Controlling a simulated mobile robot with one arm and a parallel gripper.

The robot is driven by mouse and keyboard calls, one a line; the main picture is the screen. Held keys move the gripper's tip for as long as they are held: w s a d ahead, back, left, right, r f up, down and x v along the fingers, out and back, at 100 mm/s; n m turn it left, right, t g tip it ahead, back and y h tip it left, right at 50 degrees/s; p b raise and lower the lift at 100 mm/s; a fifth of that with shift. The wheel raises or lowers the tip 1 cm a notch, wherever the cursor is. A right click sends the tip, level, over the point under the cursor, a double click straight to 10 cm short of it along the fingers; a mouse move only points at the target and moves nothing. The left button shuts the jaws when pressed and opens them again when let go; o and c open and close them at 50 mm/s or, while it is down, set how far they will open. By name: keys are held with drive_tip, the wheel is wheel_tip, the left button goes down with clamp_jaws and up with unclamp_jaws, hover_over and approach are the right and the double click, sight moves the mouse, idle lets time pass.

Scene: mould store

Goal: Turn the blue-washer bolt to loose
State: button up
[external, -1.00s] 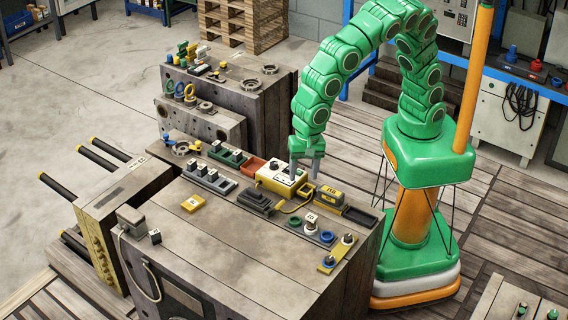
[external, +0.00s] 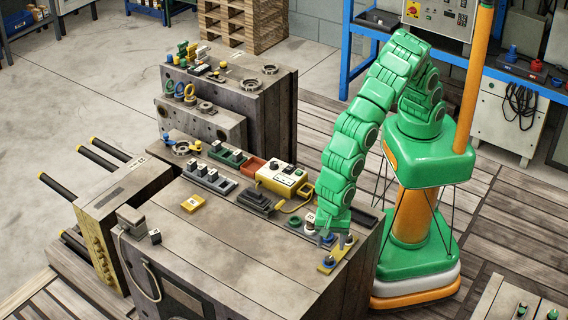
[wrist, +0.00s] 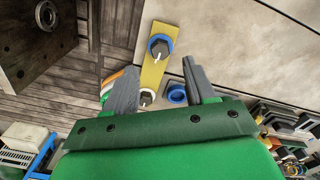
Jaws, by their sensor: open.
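The blue-washer bolt (wrist: 159,47) has a dark head with a white pointer mark and a blue ring under it. It stands at one end of a yellow plate (wrist: 154,72); a white-washer bolt (wrist: 146,98) is at the other end. In the external view the blue-washer bolt (external: 328,262) is at the bench's front right, on the yellow plate (external: 336,254). My gripper (wrist: 158,72) is open and empty, pointing down over the plate. In the wrist view the blue-washer bolt is just beyond the fingertips, between their lines. The gripper (external: 328,236) also shows in the external view, partly hiding the plate.
A yellow control box (external: 283,180) with a cable, a black pedal-like block (external: 256,201) and small switches stand further back. The bench's front middle (external: 255,255) is clear.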

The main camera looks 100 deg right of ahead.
sight(329, 258)
drive_tip(key=shift+f, duration=3.2)
drive_tip(key=shift+c, duration=0.2)
clamp_jaws()
